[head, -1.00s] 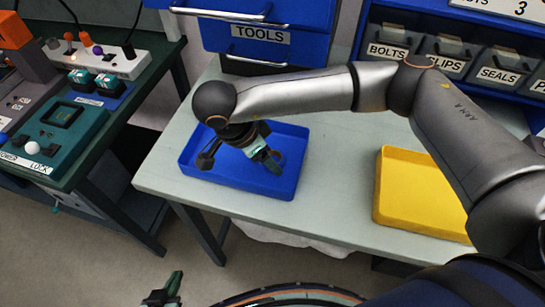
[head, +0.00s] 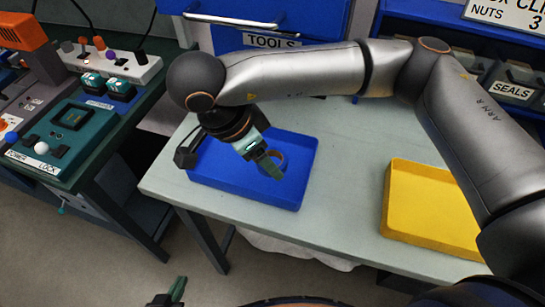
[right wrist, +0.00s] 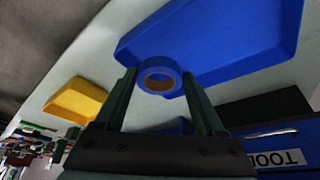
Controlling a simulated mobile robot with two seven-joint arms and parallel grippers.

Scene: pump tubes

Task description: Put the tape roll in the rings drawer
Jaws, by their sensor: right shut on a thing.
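The tape roll (head: 281,158) is a blue ring with a tan inside, at the blue tray in the head view. My right gripper (head: 270,164) points down over the tray and is shut on the roll. In the right wrist view the roll (right wrist: 158,65) sits between the fingertips, with the blue tray beyond it. My left gripper (head: 172,294) shows only in part at the bottom edge, away from the tray; its opening is unclear. No drawer marked rings is visible.
The blue tray (head: 235,188) and a yellow tray (head: 430,228) stand on the pale table (head: 340,190). A blue TOOLS drawer (head: 235,38) and bins, one marked SEALS (head: 513,90), are behind. A bench with a teal control box (head: 70,140) is left.

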